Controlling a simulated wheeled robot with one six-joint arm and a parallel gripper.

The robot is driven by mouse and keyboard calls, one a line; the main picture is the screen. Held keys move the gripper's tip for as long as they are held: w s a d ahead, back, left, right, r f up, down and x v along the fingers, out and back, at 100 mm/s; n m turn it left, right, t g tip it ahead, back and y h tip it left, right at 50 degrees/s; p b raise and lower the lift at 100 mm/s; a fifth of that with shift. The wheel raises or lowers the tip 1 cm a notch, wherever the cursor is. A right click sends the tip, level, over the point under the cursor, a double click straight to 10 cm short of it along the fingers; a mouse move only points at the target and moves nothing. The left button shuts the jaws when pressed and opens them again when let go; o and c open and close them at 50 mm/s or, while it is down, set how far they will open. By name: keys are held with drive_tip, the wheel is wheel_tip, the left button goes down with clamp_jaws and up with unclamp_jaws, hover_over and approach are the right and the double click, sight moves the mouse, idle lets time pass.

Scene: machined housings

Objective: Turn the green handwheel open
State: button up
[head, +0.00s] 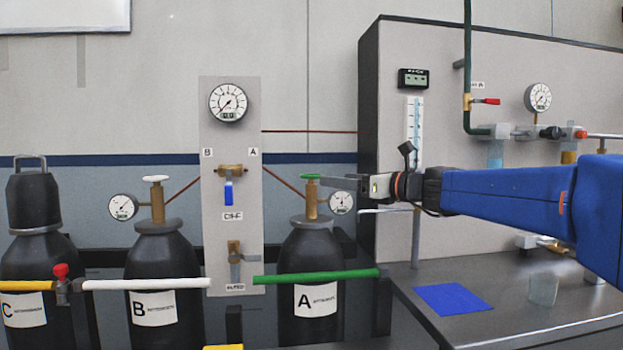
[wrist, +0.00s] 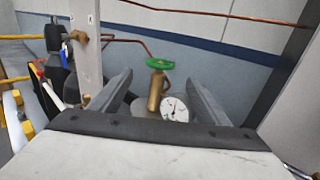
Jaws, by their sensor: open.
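The green handwheel (head: 310,177) sits on top of the brass valve (head: 311,202) of the black cylinder labelled A (head: 312,255). In the wrist view the green handwheel (wrist: 160,64) lies between and beyond my two open fingers. My gripper (head: 330,181) reaches in from the right at about the handwheel's height, with its fingertips close to the wheel. It is open and holds nothing. I cannot tell from these views whether a fingertip touches the wheel. A round gauge (head: 342,203) is on the right of the valve and also shows in the wrist view (wrist: 175,109).
A grey panel (head: 218,270) with a gauge and a blue-handled valve (head: 228,193) stands left of cylinder A. Cylinder B (head: 155,265) has a white handwheel (head: 155,179). A green rail (head: 315,277) crosses in front of A. A bench (head: 420,285) stands at right.

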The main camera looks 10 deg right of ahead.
sight(312, 177)
drive_tip(key=x, duration=1.1)
drive_tip(key=shift+w+a, duration=0.15)
drive_tip(key=shift+w, duration=0.05)
drive_tip(key=c, duration=1)
drive_tip(key=shift+c, duration=0.2)
